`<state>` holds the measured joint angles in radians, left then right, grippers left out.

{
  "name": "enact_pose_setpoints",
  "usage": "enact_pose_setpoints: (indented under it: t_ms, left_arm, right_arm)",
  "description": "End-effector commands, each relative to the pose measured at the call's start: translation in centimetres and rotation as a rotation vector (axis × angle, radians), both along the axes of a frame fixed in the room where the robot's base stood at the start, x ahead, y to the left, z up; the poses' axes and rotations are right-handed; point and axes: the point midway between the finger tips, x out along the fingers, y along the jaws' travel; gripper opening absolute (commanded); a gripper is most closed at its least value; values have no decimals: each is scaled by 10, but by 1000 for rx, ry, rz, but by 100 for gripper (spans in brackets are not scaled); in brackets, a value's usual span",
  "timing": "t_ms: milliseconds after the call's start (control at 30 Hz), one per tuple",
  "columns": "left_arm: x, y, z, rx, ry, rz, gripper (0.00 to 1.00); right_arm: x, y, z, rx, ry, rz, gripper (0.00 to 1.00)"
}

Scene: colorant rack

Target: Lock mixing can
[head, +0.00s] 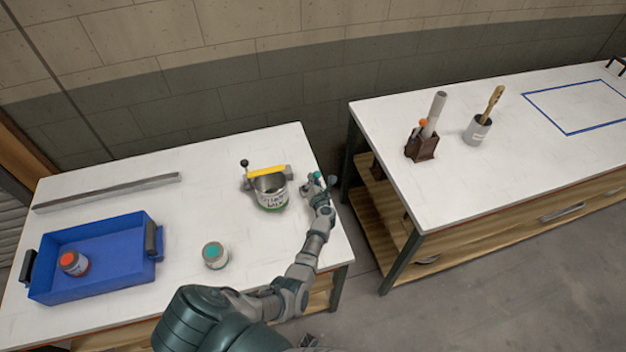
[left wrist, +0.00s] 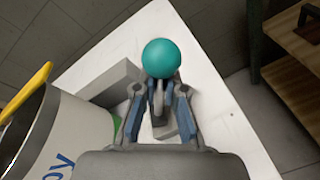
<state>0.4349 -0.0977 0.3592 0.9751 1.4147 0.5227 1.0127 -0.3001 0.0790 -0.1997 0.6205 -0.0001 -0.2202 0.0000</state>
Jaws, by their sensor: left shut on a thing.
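The mixing can (head: 272,194) is a light metal can with dark lettering, standing on the left white table. It has a yellow bar (head: 267,171) across its top and a black ball knob (head: 244,163) at its left side. In the left wrist view the can (left wrist: 62,135) is at the left. My left gripper (head: 322,182) is at the can's right side, shut on the handle with a teal ball knob (left wrist: 161,58). The ball sits at the fingertips; the stem is mostly hidden between the fingers. My right gripper is not in view.
A blue bin (head: 95,258) holding a can with a red-orange top (head: 73,263) is at the left. A small can with a teal top (head: 214,255) stands in front of the mixing can. A grey bar (head: 108,191) lies behind. A second table (head: 460,200) stands across a gap.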

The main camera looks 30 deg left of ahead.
Motion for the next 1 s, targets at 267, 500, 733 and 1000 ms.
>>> enact_pose_setpoints:
  t_ms: [267,500,733,1000]
  left_arm:
    - [2,-1,2,-1,-5,-4,36]
    - [-1,-3,2,-2,-4,-3,36]
    - [-24,-25,7,-6,-5,-1,36]
    - [-64,-65,20,-4,-3,-2,36]
  right_arm:
    - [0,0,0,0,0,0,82]
    - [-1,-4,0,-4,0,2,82]
    - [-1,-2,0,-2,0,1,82]
    - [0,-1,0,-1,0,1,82]
